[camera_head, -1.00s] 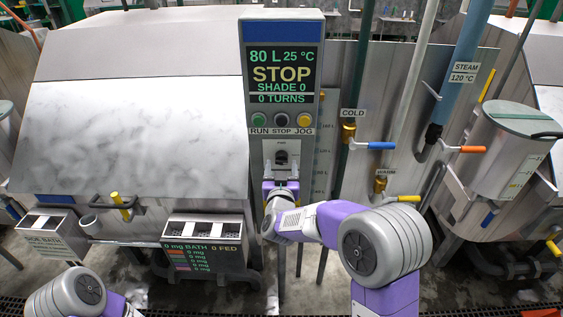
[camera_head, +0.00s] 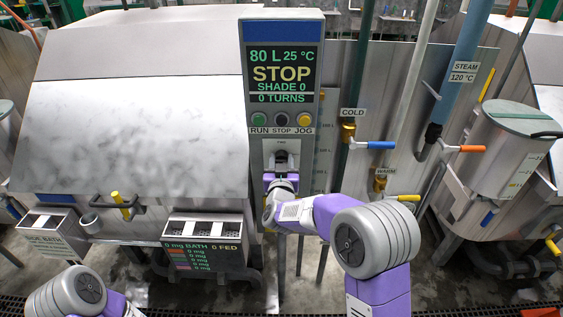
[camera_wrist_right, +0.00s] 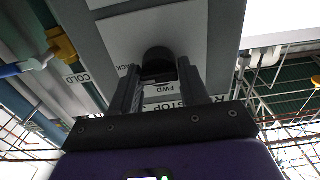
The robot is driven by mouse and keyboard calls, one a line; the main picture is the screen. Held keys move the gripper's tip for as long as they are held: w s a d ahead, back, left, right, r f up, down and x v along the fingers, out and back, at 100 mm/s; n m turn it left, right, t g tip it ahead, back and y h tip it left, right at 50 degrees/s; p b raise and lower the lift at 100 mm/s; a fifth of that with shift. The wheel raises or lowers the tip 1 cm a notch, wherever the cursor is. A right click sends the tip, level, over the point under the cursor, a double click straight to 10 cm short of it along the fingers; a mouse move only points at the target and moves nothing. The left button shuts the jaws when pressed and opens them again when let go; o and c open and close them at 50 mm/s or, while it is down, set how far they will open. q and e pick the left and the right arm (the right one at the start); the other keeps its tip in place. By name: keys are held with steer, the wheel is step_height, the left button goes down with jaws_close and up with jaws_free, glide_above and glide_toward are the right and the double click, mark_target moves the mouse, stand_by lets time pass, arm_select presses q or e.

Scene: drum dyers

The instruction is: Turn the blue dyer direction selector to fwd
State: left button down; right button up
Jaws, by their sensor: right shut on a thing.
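The direction selector (camera_head: 281,156) is a dark knob on a pale plate low on the blue-topped control panel (camera_head: 280,28). In the right wrist view the dark knob (camera_wrist_right: 158,62) sits between my two fingers, near an FWD label and a partly hidden label ending in "CK". My right gripper (camera_head: 281,168) reaches the panel from below and is shut on the selector; it also shows in the right wrist view (camera_wrist_right: 158,75). Which way the knob points is hard to tell. My left arm shows at the lower left, but its gripper is out of view.
Above the selector are the green, dark and yellow buttons (camera_head: 282,119) and a display reading STOP. The cold valve with its blue handle (camera_head: 381,145) and the warm valve (camera_head: 381,183) stand to the right. The dyer drum (camera_head: 135,135) is to the left.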

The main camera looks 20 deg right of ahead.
steer(key=shift+n, duration=0.3)
steer(key=n+p, duration=0.1)
steer(key=n, duration=0.1)
steer(key=shift+a+r+n+p, duration=0.1)
steer(key=shift+r+n+p, duration=0.05)
steer(key=shift+n+p, duration=0.25)
steer(key=shift+c, duration=0.4)
steer(key=n+p, duration=0.2)
steer(key=n, duration=0.3)
steer(key=shift+w+a+p, duration=0.1)
steer(key=shift+p, duration=0.2)
steer(key=n+p, duration=0.2)
steer(key=n, duration=0.3)
steer(key=shift+a, duration=0.1)
steer(key=shift+n+p, duration=0.95)
steer(key=shift+n, duration=1.35)
steer(key=shift+f, duration=0.2)
